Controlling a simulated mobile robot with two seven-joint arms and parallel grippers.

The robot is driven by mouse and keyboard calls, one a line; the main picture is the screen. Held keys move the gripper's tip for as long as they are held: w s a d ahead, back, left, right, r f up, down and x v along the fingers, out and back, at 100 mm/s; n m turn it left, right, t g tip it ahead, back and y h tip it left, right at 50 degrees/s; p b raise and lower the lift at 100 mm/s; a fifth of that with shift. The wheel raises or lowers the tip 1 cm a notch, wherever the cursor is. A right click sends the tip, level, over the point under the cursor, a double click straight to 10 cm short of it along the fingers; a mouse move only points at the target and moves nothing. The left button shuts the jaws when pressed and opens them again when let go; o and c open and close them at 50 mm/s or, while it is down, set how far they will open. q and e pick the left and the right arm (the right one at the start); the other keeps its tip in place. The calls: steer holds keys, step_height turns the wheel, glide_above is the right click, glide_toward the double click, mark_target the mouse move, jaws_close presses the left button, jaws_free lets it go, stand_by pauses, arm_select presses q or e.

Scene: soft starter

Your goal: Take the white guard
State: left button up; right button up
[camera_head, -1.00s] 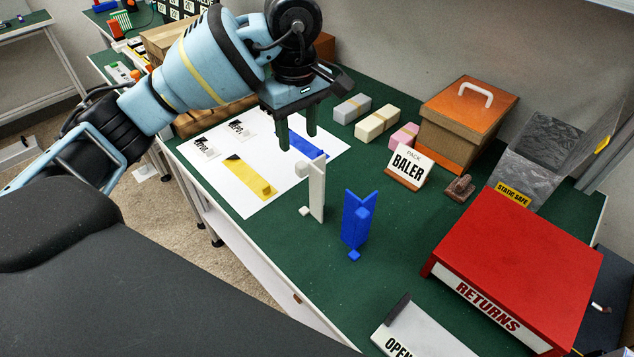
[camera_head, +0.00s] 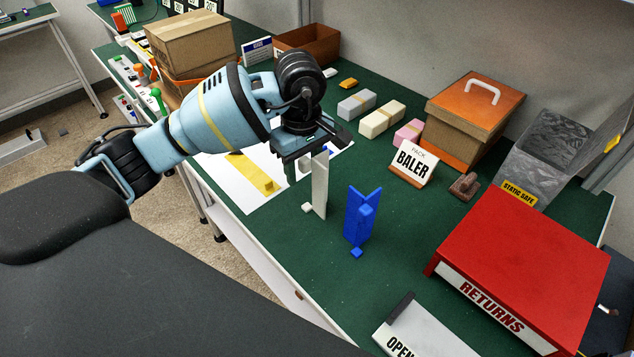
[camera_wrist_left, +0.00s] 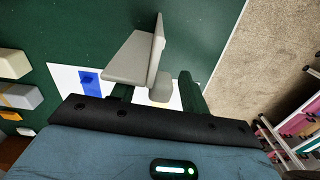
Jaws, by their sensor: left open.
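The white guard (camera_head: 320,187) stands upright on the green table, at the near right edge of the white sheet. It shows two upright plates and a small foot block in the left wrist view (camera_wrist_left: 143,58). My left gripper (camera_head: 298,168) is open at the guard's upper part, its fingers pointing down and partly hidden in the head view. In the left wrist view the guard lies in front of the open fingers (camera_wrist_left: 157,92), one plate crossing in front of one finger. I cannot tell whether they touch. My right gripper is not in view.
A blue guard (camera_head: 358,218) stands close to the right. The white sheet (camera_head: 257,205) holds a yellow piece (camera_head: 252,172).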

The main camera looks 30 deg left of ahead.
arm_select(q)
steer(key=shift+f, duration=0.85)
jaws_close()
steer(key=shift+r, duration=0.1)
